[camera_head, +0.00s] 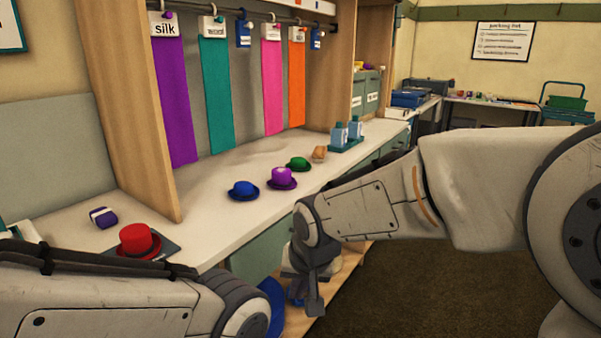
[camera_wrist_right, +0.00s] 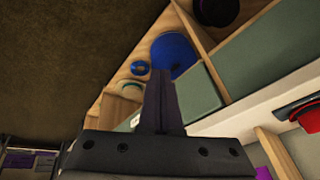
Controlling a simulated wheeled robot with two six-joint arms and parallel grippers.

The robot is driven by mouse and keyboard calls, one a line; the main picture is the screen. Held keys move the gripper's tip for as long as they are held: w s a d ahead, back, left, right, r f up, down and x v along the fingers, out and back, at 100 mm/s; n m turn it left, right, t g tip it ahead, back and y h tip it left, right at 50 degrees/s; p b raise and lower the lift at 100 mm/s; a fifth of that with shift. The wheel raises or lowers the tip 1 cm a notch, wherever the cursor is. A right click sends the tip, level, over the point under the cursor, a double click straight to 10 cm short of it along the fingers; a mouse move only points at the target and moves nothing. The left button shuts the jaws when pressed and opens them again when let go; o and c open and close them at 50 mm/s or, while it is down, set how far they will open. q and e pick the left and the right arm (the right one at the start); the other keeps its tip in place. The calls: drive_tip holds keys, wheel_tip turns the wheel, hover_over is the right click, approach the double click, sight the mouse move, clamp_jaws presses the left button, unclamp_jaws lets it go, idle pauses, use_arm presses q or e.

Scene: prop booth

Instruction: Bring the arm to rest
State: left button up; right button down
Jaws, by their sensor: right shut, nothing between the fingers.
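My right gripper (camera_head: 314,300) hangs at the end of my right arm, low in front of the counter, in the head view. Its fingers are shut with nothing between them. In the right wrist view the shut fingers (camera_wrist_right: 162,100) point toward an open lower shelf (camera_wrist_right: 122,75) with a blue round thing (camera_wrist_right: 174,54) on it. My left arm crosses the lower left of the head view, and its gripper is not in view.
The counter (camera_head: 215,225) holds a red hat (camera_head: 138,238), a blue hat (camera_head: 243,190), a purple hat (camera_head: 282,178), a green hat (camera_head: 299,163) and blue bottles (camera_head: 339,135). Coloured cloths hang behind from a rail. Dark open floor (camera_head: 430,290) lies right of the counter.

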drive_tip(key=s+d+f+n+g, duration=0.2)
drive_tip(key=s+d+n, duration=0.15)
drive_tip(key=s, duration=0.75)
drive_tip(key=s+d+f+n+g, duration=0.15)
drive_tip(key=s+n, duration=0.25)
drive_tip(key=s, duration=0.7)
wheel_tip(320, 180, up, 26)
drive_tip(key=p, duration=2.6)
drive_tip(key=shift+w+d+r+h, duration=0.15)
drive_tip(key=shift+w+d+h, duration=0.15)
drive_tip(key=shift+h, duration=0.1)
drive_tip(key=shift+g, duration=0.25)
